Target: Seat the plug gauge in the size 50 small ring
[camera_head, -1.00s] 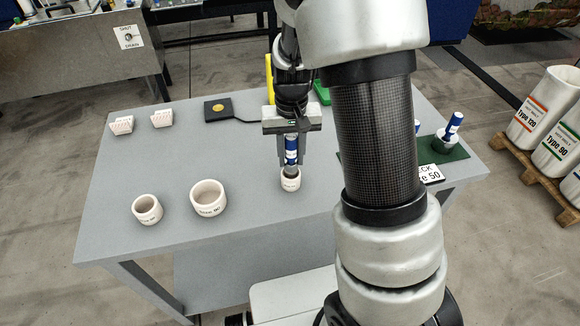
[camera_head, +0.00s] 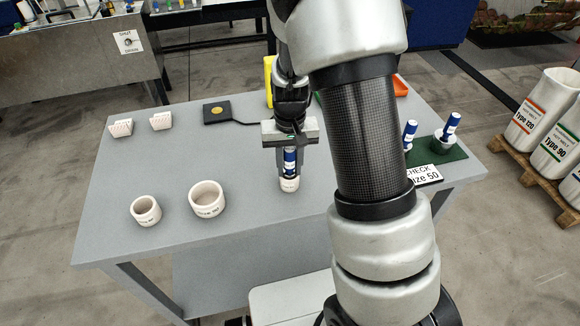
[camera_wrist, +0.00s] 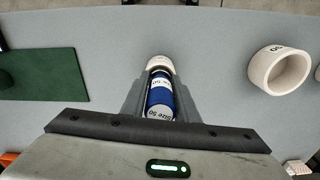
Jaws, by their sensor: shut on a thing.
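The plug gauge (camera_head: 290,160) has a blue handle with a white band and stands upright between the fingers.
Two other white rings, a smaller one (camera_head: 146,211) and a wider one (camera_head: 207,199), stand to the left on the grey table (camera_head: 170,170). Two more blue-handled gauges (camera_head: 409,134) (camera_head: 451,126) stand by the green mat (camera_head: 455,153) at the right, behind a Size 50 sign (camera_head: 424,174).

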